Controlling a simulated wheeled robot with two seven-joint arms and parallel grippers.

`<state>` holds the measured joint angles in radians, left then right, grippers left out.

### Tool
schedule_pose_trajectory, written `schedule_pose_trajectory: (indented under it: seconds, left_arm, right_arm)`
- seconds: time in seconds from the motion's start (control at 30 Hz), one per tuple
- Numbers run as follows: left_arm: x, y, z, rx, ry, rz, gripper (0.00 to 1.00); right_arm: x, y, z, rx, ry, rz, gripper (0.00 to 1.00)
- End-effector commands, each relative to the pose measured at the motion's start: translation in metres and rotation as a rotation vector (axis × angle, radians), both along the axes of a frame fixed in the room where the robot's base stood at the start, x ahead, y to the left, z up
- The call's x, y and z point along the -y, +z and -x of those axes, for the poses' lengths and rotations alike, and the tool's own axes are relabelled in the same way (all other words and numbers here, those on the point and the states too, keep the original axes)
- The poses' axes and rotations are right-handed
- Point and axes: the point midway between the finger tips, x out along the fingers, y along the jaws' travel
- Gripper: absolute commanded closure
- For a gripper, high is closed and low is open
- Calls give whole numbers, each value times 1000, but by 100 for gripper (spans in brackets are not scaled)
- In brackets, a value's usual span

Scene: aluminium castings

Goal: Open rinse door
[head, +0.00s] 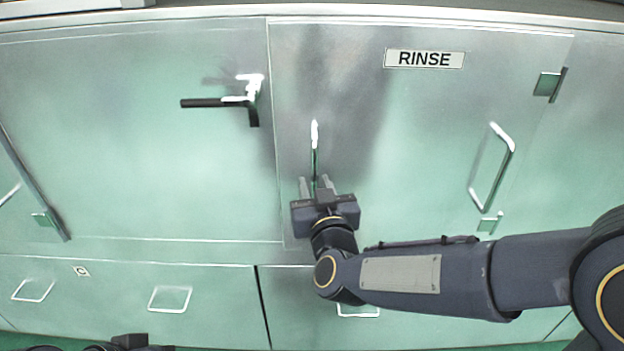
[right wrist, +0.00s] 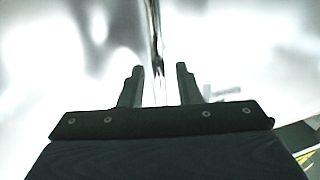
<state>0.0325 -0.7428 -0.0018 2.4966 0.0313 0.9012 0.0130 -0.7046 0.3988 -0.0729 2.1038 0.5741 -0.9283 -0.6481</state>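The rinse door (head: 420,130) is a pale metal panel with a RINSE label (head: 424,59); it looks shut. A slim upright handle (head: 314,140) stands near its left edge. My right gripper (head: 316,183) is at the handle's lower end, with its fingers apart on either side of it in the head view. In the right wrist view the fingers (right wrist: 160,85) are open, and the handle bar (right wrist: 155,35) runs down between them; I see no clear contact. At the bottom left edge, a dark part of my left gripper (head: 130,342) shows; its fingers are hidden.
A left panel carries a black lever (head: 215,102). A U-shaped handle (head: 492,168) and a hinge (head: 548,84) are at the right. Lower drawers have wire pulls (head: 169,298). My right arm crosses the lower right.

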Motion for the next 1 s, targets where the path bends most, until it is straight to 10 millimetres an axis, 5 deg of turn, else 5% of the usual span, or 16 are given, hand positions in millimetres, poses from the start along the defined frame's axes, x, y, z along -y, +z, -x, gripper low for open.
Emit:
schedule_pose_trajectory:
  seconds: [0.2,0.47,0.7,1.0]
  left_arm:
    - [0,3,0,0,0,0,64]
    - [0,3,0,0,0,0,64]
    - [0,3,0,0,0,0,64]
    - [0,2,0,0,0,0,64]
  right_arm:
    - [-3,0,-19,0,-1,0,70]
    - [-4,0,-20,0,0,0,70]
    - [-4,0,-20,0,0,0,100]
    - [-3,0,-19,0,1,-1,100]
